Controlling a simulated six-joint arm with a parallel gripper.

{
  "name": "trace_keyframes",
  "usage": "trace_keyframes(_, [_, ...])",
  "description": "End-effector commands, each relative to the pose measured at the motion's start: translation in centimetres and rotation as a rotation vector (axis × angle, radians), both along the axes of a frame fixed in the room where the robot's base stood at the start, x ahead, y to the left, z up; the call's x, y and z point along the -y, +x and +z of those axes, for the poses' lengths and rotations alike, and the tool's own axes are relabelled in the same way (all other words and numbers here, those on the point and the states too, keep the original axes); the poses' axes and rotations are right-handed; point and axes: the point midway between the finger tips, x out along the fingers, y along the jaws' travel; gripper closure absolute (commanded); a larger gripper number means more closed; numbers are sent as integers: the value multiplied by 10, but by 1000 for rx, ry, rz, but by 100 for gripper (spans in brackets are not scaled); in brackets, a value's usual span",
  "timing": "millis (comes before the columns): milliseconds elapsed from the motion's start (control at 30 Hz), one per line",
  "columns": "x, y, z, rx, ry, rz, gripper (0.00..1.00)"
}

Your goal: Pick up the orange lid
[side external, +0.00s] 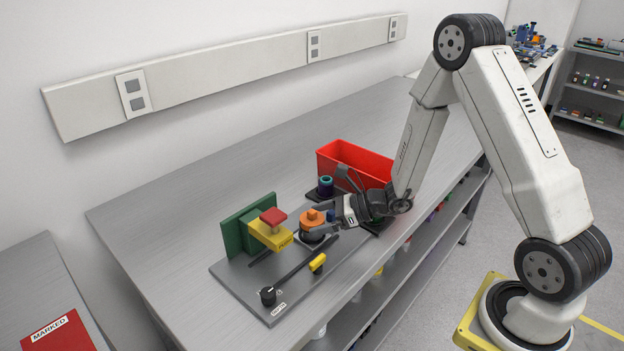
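The orange lid (312,217) sits near the middle of the grey base plate (240,284), on top of a round fixture whose lower part shows pale and dark below it. My gripper (320,222) comes in low from the right, with its dark fingers at the lid's right side. One finger reaches along the near side of the lid. The far finger is mostly hidden, so I cannot tell whether the fingers touch the lid or how far apart they are.
A green upright block (238,228) and a yellow block (270,236) with a red knob (273,216) stand left of the lid. A black knob (267,296) and small yellow piece (317,263) are in front. A red bin (355,160) and dark blue cylinder (325,185) stand behind.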

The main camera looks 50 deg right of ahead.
Motion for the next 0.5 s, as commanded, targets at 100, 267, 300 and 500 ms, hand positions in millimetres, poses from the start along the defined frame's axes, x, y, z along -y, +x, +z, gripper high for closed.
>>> trace_keyframes(100, [0,0,0,0,0,0,41])
trace_keyframes(267, [0,0,0,0,0,0,75])
trace_keyframes(300, [0,0,0,0,0,0,75])
trace_keyframes(500, [0,0,1,0,0,0,75])
